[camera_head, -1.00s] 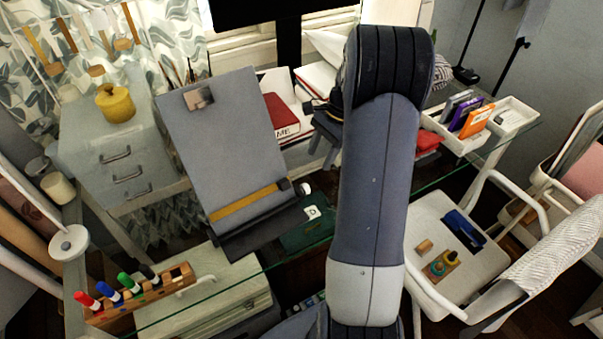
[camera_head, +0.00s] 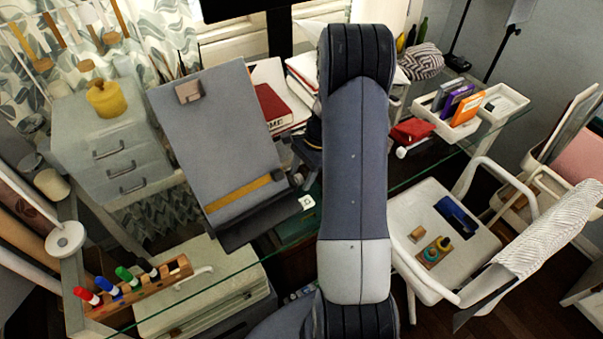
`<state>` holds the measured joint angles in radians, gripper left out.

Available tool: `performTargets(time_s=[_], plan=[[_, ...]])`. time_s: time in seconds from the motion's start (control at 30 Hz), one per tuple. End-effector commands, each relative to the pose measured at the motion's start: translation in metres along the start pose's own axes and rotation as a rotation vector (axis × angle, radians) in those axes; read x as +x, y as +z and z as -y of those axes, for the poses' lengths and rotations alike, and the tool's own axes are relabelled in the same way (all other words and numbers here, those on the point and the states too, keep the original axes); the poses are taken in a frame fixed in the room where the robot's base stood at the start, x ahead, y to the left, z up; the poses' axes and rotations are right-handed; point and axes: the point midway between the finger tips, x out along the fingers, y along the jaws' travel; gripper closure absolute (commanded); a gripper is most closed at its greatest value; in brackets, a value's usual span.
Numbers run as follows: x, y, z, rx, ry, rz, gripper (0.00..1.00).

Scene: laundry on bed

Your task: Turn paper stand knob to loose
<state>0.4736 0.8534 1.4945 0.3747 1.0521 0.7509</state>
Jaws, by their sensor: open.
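The paper stand (camera_head: 215,135) is a tilted grey board with a clip at its top and a wooden strip near its bottom. It stands on the glass desk, left of my arm. Its small dark knob (camera_head: 296,180) shows at the right end of the strip. My gripper (camera_head: 299,160) is partly hidden behind my arm. Its dark fingers show at the arm's left side, close to the stand's right edge and just above the knob. It is open. Whether a finger touches the knob cannot be told.
A red book (camera_head: 272,106) lies behind the stand. A pen rack (camera_head: 140,288) with several coloured markers is at the lower left. A white chair (camera_head: 440,225) stands at the front right.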

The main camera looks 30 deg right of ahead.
Motion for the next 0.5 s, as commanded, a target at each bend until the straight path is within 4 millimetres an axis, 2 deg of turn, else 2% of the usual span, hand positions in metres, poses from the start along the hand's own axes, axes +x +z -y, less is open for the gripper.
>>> performTargets(time_s=[0.07, 0.5], plan=[[-0.0001, 0.0000, 0.0001, 0.000, 0.000, 0.000, 0.49], [-0.0005, 0.0000, 0.0002, 0.000, 0.000, 0.000, 0.84]])
